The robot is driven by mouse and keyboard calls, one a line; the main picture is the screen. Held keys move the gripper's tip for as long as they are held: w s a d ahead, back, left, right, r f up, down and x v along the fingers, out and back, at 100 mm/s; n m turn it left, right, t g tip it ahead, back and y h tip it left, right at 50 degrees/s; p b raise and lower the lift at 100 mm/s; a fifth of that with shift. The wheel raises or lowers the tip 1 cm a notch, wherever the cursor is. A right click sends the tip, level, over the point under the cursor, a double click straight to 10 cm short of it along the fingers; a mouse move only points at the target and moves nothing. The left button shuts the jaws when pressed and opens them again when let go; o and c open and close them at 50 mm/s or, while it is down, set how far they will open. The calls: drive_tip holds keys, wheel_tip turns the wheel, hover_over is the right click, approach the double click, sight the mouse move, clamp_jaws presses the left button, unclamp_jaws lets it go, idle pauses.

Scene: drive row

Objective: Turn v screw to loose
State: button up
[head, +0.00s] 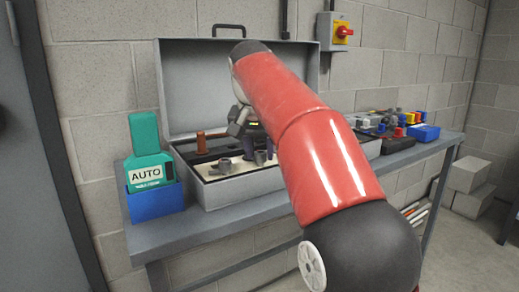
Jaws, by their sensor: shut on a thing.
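An open grey case (245,184) stands on the bench, with its lid up against the wall. Inside are a pale panel, several grey knob-like parts (224,165) and an upright brown cylinder (201,141). My gripper (247,138) points down over the middle of the case, partly hidden by my red arm. It is shut on a small part at the panel, mostly hidden. I cannot tell by sight which part is the v screw, or how far it is turned.
A teal AUTO device (148,160) sits in a blue holder (153,200) left of the case. Blue bins and coloured parts (423,133) lie on the bench's right side. A red knob on a yellow box (343,32) is on the wall. The bench's front edge (215,225) is clear.

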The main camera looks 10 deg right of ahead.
drive_tip(key=n, duration=0.2)
drive_tip(key=n+y, duration=0.1)
drive_tip(key=n, duration=0.1)
drive_tip(key=shift+d+t+y, duration=0.2)
drive_tip(key=shift+t+y, duration=0.1)
drive_tip(key=n+y, duration=0.1)
drive_tip(key=n, duration=0.3)
drive_tip(key=shift+d, duration=0.15)
drive_tip(key=n+y, duration=0.1)
drive_tip(key=n, duration=0.1)
drive_tip(key=n+g+y, duration=0.1)
drive_tip(key=n, duration=0.1)
drive_tip(key=shift+w+d, duration=0.1)
drive_tip(key=shift+d, duration=0.05)
drive_tip(key=shift+d+n+g+y, duration=0.1)
drive_tip(key=shift+n+g+y, duration=0.3)
drive_tip(key=shift+n, duration=1.2)
drive_tip(key=o, duration=0.8)
drive_tip(key=shift+o, duration=0.2)
